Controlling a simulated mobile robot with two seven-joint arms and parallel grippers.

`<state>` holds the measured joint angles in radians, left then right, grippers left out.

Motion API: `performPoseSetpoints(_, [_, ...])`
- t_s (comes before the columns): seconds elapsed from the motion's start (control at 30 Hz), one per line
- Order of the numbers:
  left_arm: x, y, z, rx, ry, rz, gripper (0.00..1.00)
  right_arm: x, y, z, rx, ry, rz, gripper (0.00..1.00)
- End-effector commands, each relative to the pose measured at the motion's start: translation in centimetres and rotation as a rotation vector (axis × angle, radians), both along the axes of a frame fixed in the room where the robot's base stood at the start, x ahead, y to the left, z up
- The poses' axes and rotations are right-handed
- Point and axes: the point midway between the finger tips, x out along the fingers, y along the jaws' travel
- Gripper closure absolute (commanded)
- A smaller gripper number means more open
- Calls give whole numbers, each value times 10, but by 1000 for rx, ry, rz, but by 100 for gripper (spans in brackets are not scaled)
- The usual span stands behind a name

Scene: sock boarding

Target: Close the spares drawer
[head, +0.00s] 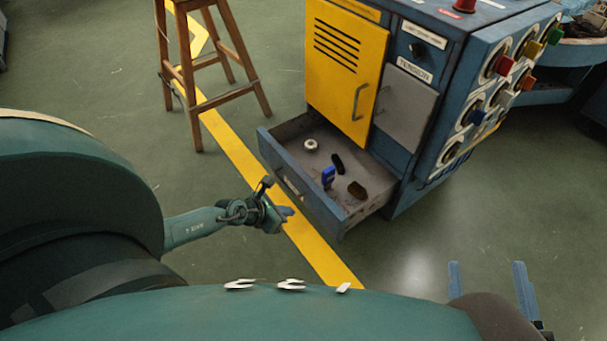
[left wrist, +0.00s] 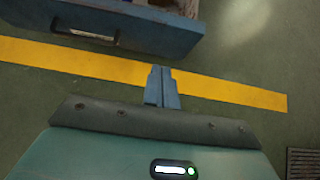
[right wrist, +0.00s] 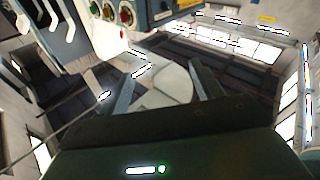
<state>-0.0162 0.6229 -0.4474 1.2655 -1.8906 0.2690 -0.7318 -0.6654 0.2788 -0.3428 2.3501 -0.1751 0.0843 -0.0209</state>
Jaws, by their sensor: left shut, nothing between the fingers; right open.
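The spares drawer (head: 325,222) is pulled out from the bottom of the blue cabinet, with a blue front and a grey inside. It holds a white ring (head: 311,145), a blue item (head: 328,178), a black item (head: 338,163) and a brown item (head: 357,190). My left gripper (head: 289,211) is shut and empty, in front of the drawer front and apart from it. In the left wrist view the gripper (left wrist: 161,72) points toward the drawer front (left wrist: 125,28), whose handle (left wrist: 85,33) shows. My right gripper (head: 487,268) is open and empty, over the floor right of the drawer.
The cabinet has a yellow door (head: 345,70), a grey door (head: 404,105) and a side panel of coloured buttons (head: 503,65). A wooden stool (head: 205,70) stands left of it. A yellow floor line (head: 235,150) runs past the drawer. Floor in front is clear.

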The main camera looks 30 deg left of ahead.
Motion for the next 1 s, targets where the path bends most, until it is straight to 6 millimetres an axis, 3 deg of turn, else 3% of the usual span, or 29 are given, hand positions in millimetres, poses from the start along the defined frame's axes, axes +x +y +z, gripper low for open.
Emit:
performPoseSetpoints(0.43, [64, -28, -68, -2, -2, 0, 100, 2, 11, -9, 162, -13, 69, 35])
performPoseSetpoints(0.7, [94, -40, -60, -2, -2, 0, 100, 9, 8, 12, 143, -128, 76, 35])
performPoseSetpoints(1.0, [97, -41, -59, -1, 0, -1, 100, 10, 8, 16, 141, -148, 78, 35])
